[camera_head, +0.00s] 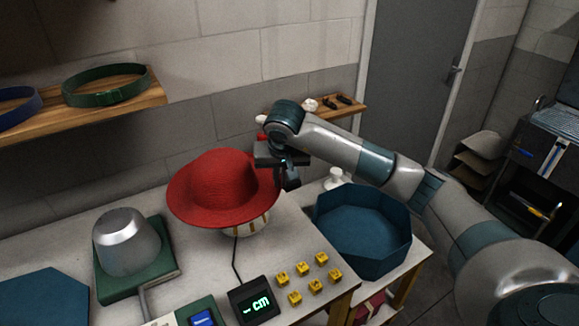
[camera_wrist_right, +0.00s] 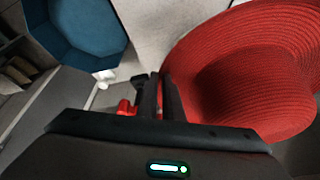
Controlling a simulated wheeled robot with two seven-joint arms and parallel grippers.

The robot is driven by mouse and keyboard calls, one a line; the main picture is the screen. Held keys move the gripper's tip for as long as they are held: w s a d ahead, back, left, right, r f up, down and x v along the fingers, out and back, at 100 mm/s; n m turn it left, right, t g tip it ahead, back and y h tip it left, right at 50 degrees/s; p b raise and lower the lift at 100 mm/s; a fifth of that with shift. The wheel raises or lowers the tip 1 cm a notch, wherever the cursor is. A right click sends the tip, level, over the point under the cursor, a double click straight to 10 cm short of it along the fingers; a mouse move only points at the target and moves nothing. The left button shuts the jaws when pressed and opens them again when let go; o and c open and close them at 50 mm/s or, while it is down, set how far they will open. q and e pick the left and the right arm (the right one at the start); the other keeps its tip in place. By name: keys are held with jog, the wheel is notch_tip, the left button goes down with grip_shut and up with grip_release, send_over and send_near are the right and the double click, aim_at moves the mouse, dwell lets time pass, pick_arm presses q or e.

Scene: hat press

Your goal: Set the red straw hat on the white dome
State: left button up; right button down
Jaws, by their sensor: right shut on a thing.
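The red straw hat (camera_head: 222,185) is above the table, brim spread and crown up, slightly tilted. My right gripper (camera_head: 284,168) is shut on the hat's brim at its right side. In the right wrist view, the hat (camera_wrist_right: 245,80) fills the upper right, with its brim edge at my right gripper's fingers (camera_wrist_right: 160,98). A pale rounded form with brown stripes (camera_head: 258,226) shows under the brim; its top is hidden by the hat. I cannot tell whether the hat touches it. My left gripper is not in view.
A silver-grey dome on a green base (camera_head: 128,240) stands to the left. A blue octagonal bin (camera_head: 362,235) is at the right. Several yellow blocks (camera_head: 308,278) and a small green-lit display (camera_head: 255,302) are at the front. A shelf (camera_head: 80,105) with belts hangs at upper left.

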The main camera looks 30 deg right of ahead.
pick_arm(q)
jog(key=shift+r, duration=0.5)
pick_arm(e)
jog(key=shift+m, duration=0.4)
jog(key=d, duration=0.1)
jog(key=w+d+f, duration=0.1)
jog(key=d, duration=0.1)
jog(key=shift+w+d+f, duration=0.25)
jog(key=shift+w+d, duration=0.15)
jog(key=shift+f, duration=0.15)
